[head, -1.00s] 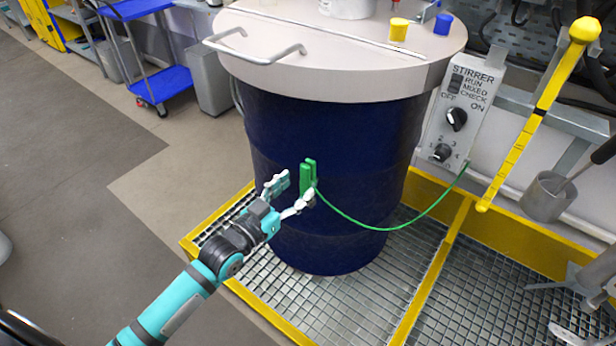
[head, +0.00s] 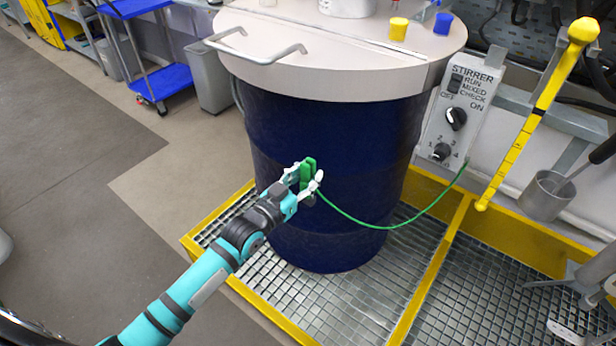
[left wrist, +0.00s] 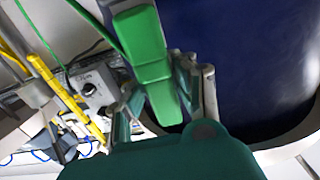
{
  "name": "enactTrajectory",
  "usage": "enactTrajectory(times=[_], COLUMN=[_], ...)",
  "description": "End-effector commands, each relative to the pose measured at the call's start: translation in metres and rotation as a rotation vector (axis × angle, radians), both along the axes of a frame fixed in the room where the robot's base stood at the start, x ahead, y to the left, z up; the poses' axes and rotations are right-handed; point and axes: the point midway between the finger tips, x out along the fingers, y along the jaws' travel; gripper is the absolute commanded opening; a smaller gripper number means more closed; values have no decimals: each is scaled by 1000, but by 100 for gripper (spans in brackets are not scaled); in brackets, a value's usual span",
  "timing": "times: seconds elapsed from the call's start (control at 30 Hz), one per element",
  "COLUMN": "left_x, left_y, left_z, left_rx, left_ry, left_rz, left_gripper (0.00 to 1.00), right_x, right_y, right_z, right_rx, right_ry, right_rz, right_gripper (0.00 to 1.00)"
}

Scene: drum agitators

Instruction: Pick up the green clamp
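The green clamp (head: 307,172) sits upright against the side of the dark blue drum (head: 345,130), with a green cable running from it. My left gripper (head: 305,178) is at the clamp, with one finger on each side of it. In the left wrist view the clamp (left wrist: 142,45) lies between the two fingers (left wrist: 163,95). A gap shows beside the left finger, so the gripper looks open around the clamp; contact on the right side is unclear.
The green cable (head: 385,228) leads to the stirrer control box (head: 458,115). The drum has a pale lid with a handle (head: 255,55). It stands on a yellow-edged grating (head: 355,300). A yellow dipstick (head: 535,115) and metal cup (head: 545,197) are at right.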

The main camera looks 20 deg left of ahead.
Motion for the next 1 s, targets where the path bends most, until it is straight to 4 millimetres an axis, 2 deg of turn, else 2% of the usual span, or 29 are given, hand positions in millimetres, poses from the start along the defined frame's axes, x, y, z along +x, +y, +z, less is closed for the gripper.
enactTrajectory(times=[0.03,0.17,0.57,0.83,0.87,1.0], left_x=[0,0,0,0,-9,-40], left_y=[0,0,0,0,-1,-1], left_z=[0,0,6,41,36,38], left_rx=[0,0,0,-2,-3,-2], left_ry=[0,0,-3,-6,1,2], left_rz=[0,0,0,-1,-2,-2], left_gripper=[16,0,0,0,0,0], right_x=[0,-1,-1,-1,-2,-2], right_y=[0,-1,-1,-1,-1,-1], right_z=[0,0,0,0,0,-1], right_rx=[0,-1,-1,-2,-2,-2], right_ry=[1,1,2,2,2,2], right_rz=[0,0,1,2,2,2], right_gripper=[40,40,40,40,40,40])
